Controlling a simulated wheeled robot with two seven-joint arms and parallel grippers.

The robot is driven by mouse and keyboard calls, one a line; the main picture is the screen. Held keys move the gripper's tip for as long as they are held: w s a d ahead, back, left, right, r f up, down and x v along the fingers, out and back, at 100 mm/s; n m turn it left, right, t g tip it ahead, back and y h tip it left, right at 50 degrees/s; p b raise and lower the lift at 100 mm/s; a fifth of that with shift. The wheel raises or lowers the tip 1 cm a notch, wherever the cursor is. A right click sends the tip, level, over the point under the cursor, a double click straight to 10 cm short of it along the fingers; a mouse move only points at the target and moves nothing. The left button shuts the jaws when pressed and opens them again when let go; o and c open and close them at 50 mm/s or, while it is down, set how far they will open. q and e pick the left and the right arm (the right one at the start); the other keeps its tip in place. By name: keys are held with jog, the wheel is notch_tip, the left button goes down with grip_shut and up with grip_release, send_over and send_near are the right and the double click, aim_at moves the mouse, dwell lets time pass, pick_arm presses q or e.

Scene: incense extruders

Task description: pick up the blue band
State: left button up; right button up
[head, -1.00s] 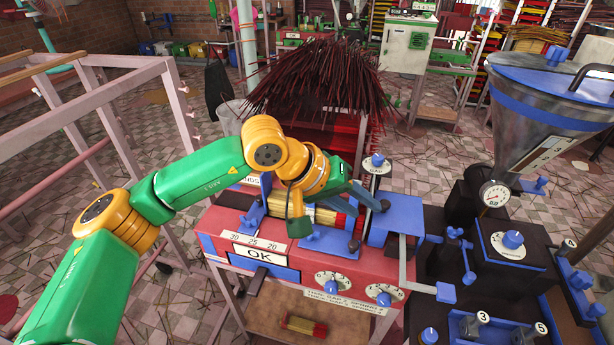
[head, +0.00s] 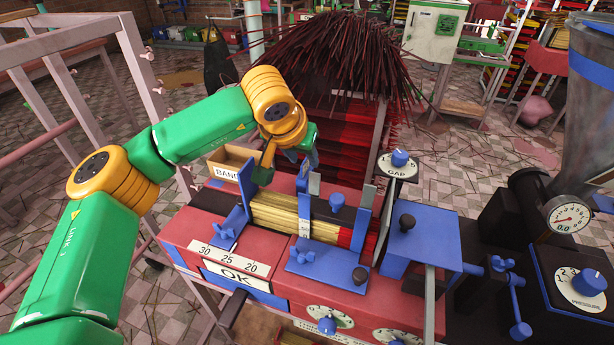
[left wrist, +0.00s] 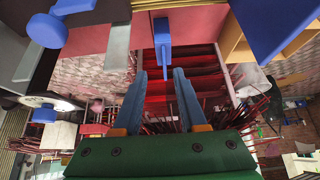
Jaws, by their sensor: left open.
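I cannot make out a separate blue band in either view; several machine parts are also blue. A tan box labelled "BAND" (head: 230,163) stands at the back left of the red machine, its label partly hidden by my arm. My left gripper (head: 306,172) is beside and to the right of this box, above the machine's back edge. A bundle of yellow sticks with red ends (head: 283,216) lies in the machine's trough. My right gripper is not in view.
Blue clamps and plates (head: 327,262) stand around the trough. A blue block with a black knob (head: 420,236) is to the right. A rack of dark red sticks (head: 335,70) rises behind. A steel hopper (head: 586,135) stands at the far right.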

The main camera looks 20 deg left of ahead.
aim_at(305, 160)
pick_arm(q)
jog(key=x, duration=0.1)
jog(key=p+x, duration=0.1)
jog(key=x, duration=0.2)
jog(key=shift+w+a, duration=0.4)
jog(key=shift+w, duration=0.1)
jog(key=shift+w+f, duration=0.1)
jog(key=shift+f, duration=0.15)
grip_shut()
jog(key=shift+r, duration=0.15)
